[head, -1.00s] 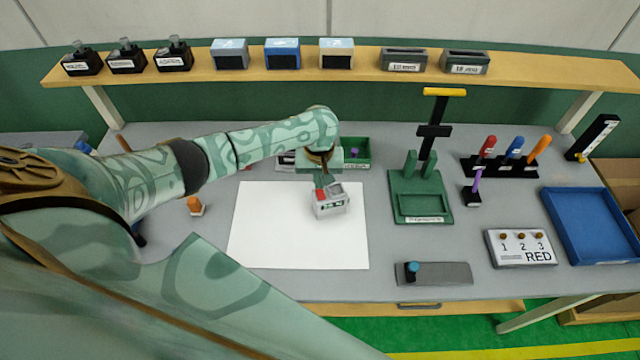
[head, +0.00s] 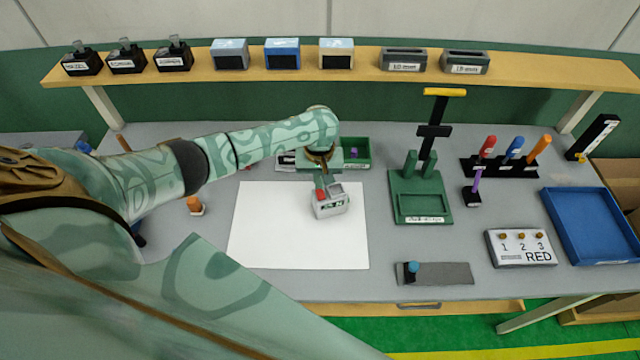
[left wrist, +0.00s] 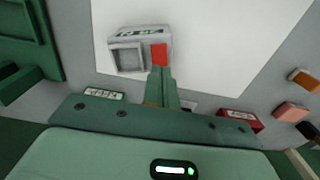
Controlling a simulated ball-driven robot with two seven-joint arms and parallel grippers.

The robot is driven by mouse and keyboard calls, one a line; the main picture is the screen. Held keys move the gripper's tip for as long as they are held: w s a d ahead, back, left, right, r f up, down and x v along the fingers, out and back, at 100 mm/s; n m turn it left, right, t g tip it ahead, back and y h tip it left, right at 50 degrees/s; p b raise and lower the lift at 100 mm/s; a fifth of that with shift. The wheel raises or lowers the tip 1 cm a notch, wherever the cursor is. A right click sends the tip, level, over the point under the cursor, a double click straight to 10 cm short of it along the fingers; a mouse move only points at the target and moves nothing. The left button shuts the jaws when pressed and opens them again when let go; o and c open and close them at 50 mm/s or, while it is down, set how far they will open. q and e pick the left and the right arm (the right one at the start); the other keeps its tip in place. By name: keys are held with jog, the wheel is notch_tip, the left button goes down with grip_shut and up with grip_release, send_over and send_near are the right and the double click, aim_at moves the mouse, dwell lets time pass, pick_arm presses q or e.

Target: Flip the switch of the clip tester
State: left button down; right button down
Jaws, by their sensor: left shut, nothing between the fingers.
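The clip tester, a small grey box (head: 334,208), stands on the white sheet (head: 270,230) in the head view. It also shows in the left wrist view (left wrist: 126,57), with a label on its side and a grey square window. Its red switch (left wrist: 159,54) sits beside the window. My left gripper (head: 320,186) points down over the tester. Its fingers (left wrist: 160,72) are shut with nothing between them. The fingertips are right at the near edge of the red switch; I cannot tell whether they touch it. My right gripper is not in view.
A green bin (head: 356,153) stands just behind the tester. A green press-like fixture (head: 422,200) stands to the right. An orange-topped piece (head: 195,205) is left of the sheet. Most of the white sheet is bare. A shelf (head: 350,65) spans the back.

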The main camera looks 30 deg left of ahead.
pick_arm(q)
jog(key=shift+f+b, duration=0.45)
jog(key=shift+f, duration=0.5)
dwell(1.0)
notch_tip(320, 180, up, 7)
jog(key=p, duration=0.9)
jog(key=shift+p, duration=0.3)
